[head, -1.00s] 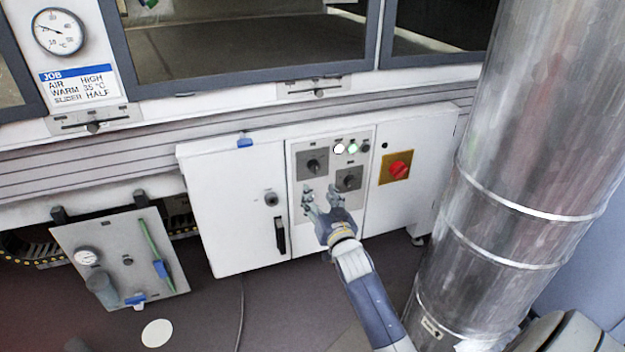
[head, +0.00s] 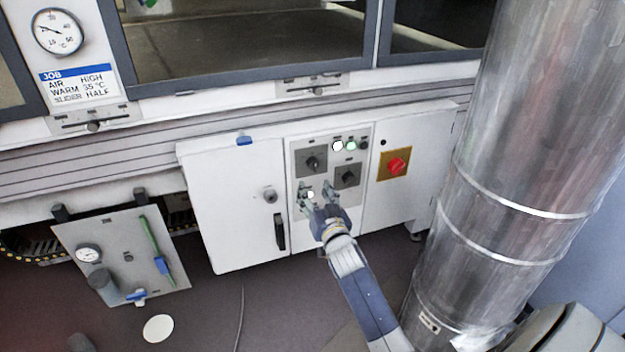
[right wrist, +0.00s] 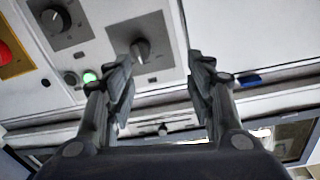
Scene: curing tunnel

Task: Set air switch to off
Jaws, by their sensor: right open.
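My right gripper (head: 315,186) is open and empty, just below the upper left knob in the head view. In the right wrist view, which is roughly upside down, that knob (right wrist: 141,48) shows just beyond the open fingers (right wrist: 162,60), nearer the left one. The other knob (right wrist: 55,18) is farther left. My left gripper is not in view.
A red rotary switch on a yellow plate (head: 396,165) is right of the knobs. A job card (head: 80,86) reads AIR HIGH, WARM 35 °C, SLIDER HALF. A large metal duct (head: 520,160) stands at right.

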